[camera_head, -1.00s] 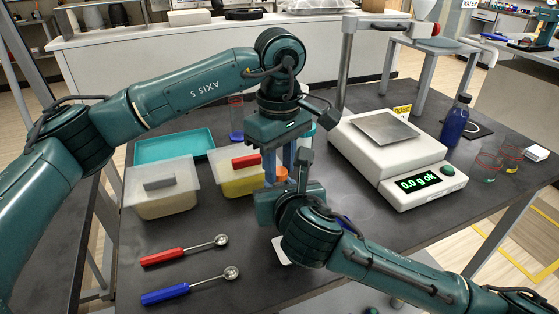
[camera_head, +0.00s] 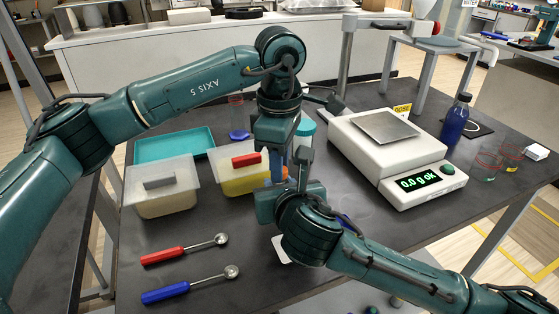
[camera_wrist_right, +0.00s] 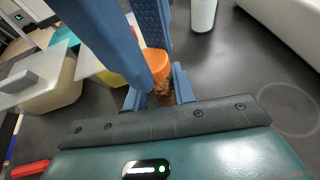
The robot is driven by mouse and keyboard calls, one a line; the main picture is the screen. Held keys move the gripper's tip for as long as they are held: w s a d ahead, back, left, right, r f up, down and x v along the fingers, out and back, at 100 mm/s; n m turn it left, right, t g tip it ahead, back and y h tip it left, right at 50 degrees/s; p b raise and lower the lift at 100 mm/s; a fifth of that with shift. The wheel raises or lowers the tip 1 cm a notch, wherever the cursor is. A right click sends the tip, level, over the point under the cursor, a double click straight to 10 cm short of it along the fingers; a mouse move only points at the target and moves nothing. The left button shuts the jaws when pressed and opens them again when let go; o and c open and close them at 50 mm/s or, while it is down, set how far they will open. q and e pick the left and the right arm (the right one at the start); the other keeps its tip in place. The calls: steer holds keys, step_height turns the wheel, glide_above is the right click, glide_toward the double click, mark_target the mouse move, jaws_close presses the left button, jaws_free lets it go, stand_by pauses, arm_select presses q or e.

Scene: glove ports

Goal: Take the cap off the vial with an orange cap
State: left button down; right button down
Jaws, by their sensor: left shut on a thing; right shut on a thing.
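The vial's orange cap (camera_wrist_right: 156,62) shows in the right wrist view, with the vial (camera_wrist_right: 163,90) and its brown contents just below it. In the head view only a sliver of the orange cap (camera_head: 284,172) shows. My right gripper (camera_wrist_right: 158,97) is shut on the vial's body. My left gripper (camera_head: 277,176) comes down from above, and its blue fingers (camera_wrist_right: 152,25) are shut on the cap. The cap still sits at the top of the vial. Most of the vial is hidden by the fingers.
A balance (camera_head: 400,165) stands to the right and a blue bottle (camera_head: 456,120) beyond it. Lidded tubs (camera_head: 160,200) and a teal tray (camera_head: 172,145) are at the left. A red-handled spoon (camera_head: 170,256) and a blue-handled spoon (camera_head: 170,292) lie in front.

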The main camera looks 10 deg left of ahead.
arm_select(q)
steer(key=shift+n, duration=0.5)
steer(key=c, duration=1.2)
jaws_free()
steer(key=shift+r, duration=0.1)
step_height(320, 180, up, 4)
steer(key=shift+r, duration=0.15)
steer(key=shift+c, duration=0.3)
step_height(320, 180, up, 3)
steer(key=shift+r+m, duration=0.15)
steer(key=shift+m, duration=1.05)
steer(key=shift+f, duration=3.9)
steer(key=shift+c, duration=0.4)
